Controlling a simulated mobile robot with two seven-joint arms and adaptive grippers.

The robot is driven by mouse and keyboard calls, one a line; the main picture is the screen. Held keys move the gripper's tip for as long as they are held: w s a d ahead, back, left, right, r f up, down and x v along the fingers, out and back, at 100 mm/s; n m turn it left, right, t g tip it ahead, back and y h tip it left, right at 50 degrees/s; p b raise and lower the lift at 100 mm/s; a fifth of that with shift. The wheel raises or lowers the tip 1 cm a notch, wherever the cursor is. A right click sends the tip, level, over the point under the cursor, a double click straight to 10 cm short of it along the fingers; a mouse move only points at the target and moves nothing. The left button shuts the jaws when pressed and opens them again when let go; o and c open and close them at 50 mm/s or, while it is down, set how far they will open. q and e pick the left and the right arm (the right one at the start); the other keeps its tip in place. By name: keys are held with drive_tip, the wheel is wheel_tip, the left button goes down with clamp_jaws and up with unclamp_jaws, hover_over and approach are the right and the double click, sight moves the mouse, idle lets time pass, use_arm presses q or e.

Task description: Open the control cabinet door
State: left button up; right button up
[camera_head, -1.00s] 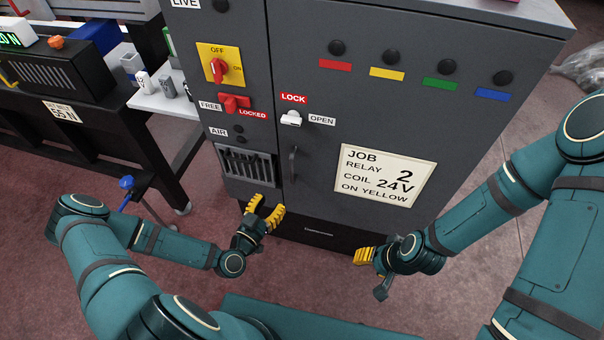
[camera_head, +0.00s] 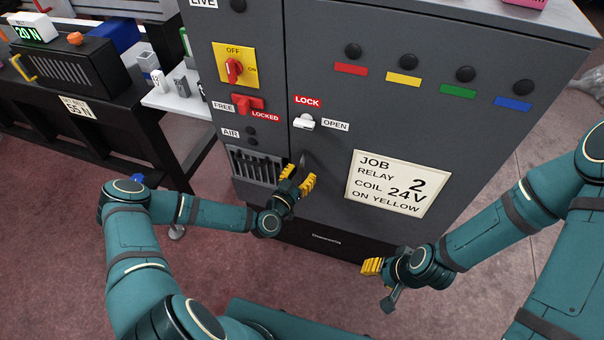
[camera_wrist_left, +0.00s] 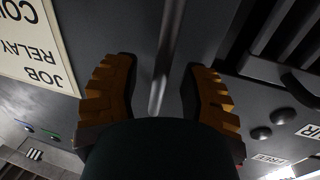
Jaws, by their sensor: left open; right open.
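The grey control cabinet door (camera_head: 330,170) is shut, with its edge seam left of the handle. The dark vertical door handle (camera_head: 303,158) is partly hidden by my left gripper (camera_head: 301,178). In the left wrist view the handle (camera_wrist_left: 167,60) runs between the two yellow fingers of that gripper (camera_wrist_left: 163,85), which are apart with a gap on each side. A white latch knob (camera_head: 304,122) sits between the LOCK and OPEN labels and points left. My right gripper (camera_head: 371,267) is open and empty, in front of the cabinet's lower part.
A yellow OFF/ON plate with a red switch (camera_head: 233,70), a red FREE/LOCKED switch (camera_head: 243,104) and a vent grille (camera_head: 254,167) are left of the door. A job sign (camera_head: 397,183) is on the door. A black workbench (camera_head: 110,145) stands at the left.

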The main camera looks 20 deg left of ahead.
use_arm(q)
drive_tip(key=shift+w, duration=0.25)
clamp_jaws()
drive_tip(key=shift+s, duration=0.1)
